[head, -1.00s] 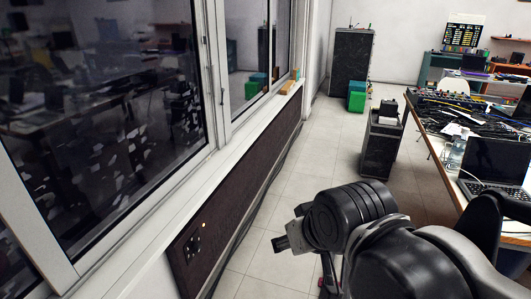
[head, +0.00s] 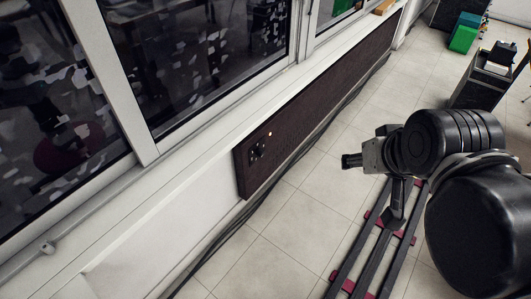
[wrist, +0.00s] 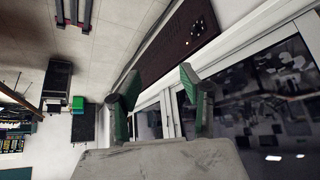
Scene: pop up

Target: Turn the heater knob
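The dark brown heater (head: 312,106) is a long low panel on the wall below the windows. At its near end is the dark heater knob (head: 256,151) with small marks around it, and a small light (head: 270,134) beside it. My gripper (head: 350,161) is in the air to the right of the heater, apart from it and holding nothing. In the wrist view my gripper (wrist: 157,88) has its two green-grey fingers spread wide. The heater (wrist: 160,55) and its knob (wrist: 197,28) show beyond and above the fingers there. The knob's exact setting is too small to read.
Dark cables (head: 222,240) run along the floor at the wall. A window frame and white sill (head: 190,136) lie above the heater. A dark cabinet (head: 484,82) and green box (head: 463,39) stand farther back. Bare tiled floor (head: 300,215) separates my arm from the heater.

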